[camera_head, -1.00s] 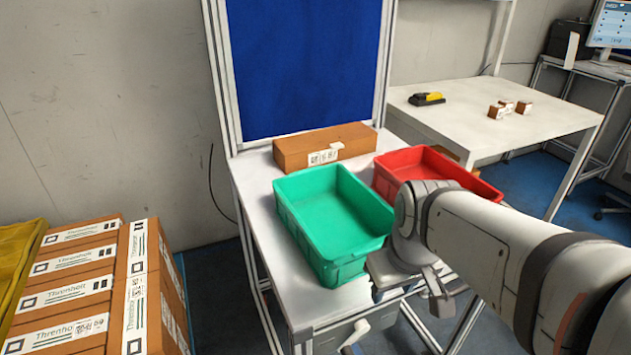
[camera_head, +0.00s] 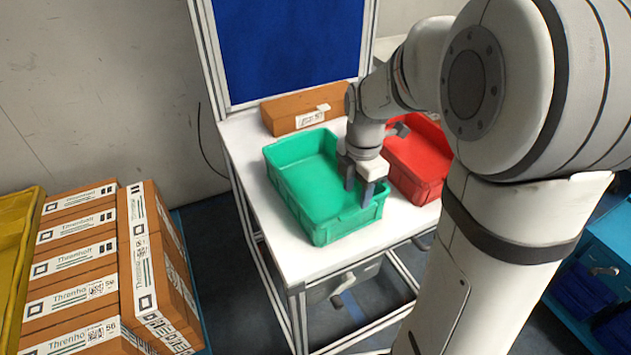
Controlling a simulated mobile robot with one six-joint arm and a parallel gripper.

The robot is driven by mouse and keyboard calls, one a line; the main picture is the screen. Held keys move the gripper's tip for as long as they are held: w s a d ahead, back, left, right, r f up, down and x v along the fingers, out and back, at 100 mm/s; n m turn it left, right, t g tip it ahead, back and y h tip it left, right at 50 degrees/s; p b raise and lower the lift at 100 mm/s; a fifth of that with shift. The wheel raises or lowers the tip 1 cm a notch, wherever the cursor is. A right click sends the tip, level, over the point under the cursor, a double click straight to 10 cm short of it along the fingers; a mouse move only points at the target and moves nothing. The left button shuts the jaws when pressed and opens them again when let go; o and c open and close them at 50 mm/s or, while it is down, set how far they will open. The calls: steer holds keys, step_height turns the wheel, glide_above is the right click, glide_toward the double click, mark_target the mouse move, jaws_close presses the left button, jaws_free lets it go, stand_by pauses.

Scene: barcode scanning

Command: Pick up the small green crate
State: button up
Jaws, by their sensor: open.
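The small green crate (camera_head: 292,151) stands upright on the white workbench and looks empty. My gripper (camera_head: 358,196) is open and points down at the crate's right side, near its front right corner. One finger shows against the crate's inside and the other is close to the right wall. I cannot tell whether the fingers touch the wall. The gripper and wrist hide part of the crate's right rim.
A red crate (camera_head: 418,157) stands just right of the green one, partly behind my arm. A brown box (camera_head: 290,112) lies behind them. The white bench (camera_head: 310,260) is bare in front. Labelled boxes (camera_head: 75,240) are stacked at lower left.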

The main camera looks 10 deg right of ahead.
mark_target(357, 209)
steer(key=f, duration=0.2)
steer(key=f+p, duration=0.1)
steer(key=f, duration=0.3)
steer(key=shift+s+d+f, duration=0.2)
steer(key=shift+s, duration=0.1)
jaws_close()
stand_by(0.4)
